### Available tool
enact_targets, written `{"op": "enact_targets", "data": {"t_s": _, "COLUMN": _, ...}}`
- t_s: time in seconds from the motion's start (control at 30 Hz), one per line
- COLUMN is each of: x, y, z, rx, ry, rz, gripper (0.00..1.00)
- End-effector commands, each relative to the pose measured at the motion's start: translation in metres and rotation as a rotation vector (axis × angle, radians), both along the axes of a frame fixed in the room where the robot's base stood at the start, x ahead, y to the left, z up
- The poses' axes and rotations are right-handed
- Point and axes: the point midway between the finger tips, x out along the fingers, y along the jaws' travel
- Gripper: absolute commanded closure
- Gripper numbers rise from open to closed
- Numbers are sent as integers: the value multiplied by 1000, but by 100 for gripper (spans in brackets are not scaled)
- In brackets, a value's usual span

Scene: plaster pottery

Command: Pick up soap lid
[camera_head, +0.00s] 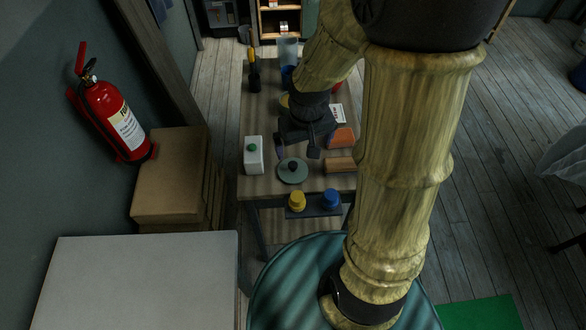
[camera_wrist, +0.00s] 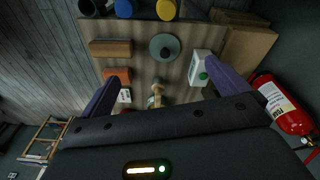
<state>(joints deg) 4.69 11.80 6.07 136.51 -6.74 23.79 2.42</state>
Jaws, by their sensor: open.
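The soap lid appears to be the round grey-green disc with a dark knob (camera_head: 292,174), lying flat near the front of the wooden table (camera_head: 254,187). In the wrist view the lid (camera_wrist: 165,40) lies at upper middle, beyond and between my two finger tips. My gripper (camera_head: 298,151) is open and empty above the table, just behind the lid in the head view and apart from it. In the wrist view my gripper (camera_wrist: 167,70) shows both dark fingers spread wide.
A yellow pot (camera_head: 297,201) and a blue pot (camera_head: 330,199) sit in front on a lower ledge. Cardboard boxes (camera_head: 165,190) and a fire extinguisher (camera_head: 105,115) are left.

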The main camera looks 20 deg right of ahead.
Motion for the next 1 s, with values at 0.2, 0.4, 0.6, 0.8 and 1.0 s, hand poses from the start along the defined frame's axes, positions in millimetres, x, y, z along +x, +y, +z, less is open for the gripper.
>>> {"op": "enact_targets", "data": {"t_s": 0.2, "x": 57, "y": -1, "z": -36, "rx": -1, "ry": 95, "rz": 72, "gripper": 0}}
{"op": "enact_targets", "data": {"t_s": 0.4, "x": 89, "y": -1, "z": -63, "rx": 13, "ry": 137, "rz": 107, "gripper": 0}}
{"op": "enact_targets", "data": {"t_s": 0.6, "x": 95, "y": -1, "z": -69, "rx": 15, "ry": 144, "rz": 113, "gripper": 0}}
{"op": "enact_targets", "data": {"t_s": 0.8, "x": 95, "y": -1, "z": -69, "rx": 15, "ry": 144, "rz": 113, "gripper": 0}}
{"op": "enact_targets", "data": {"t_s": 1.0, "x": 94, "y": -1, "z": -84, "rx": 15, "ry": 148, "rz": 115, "gripper": 0}}
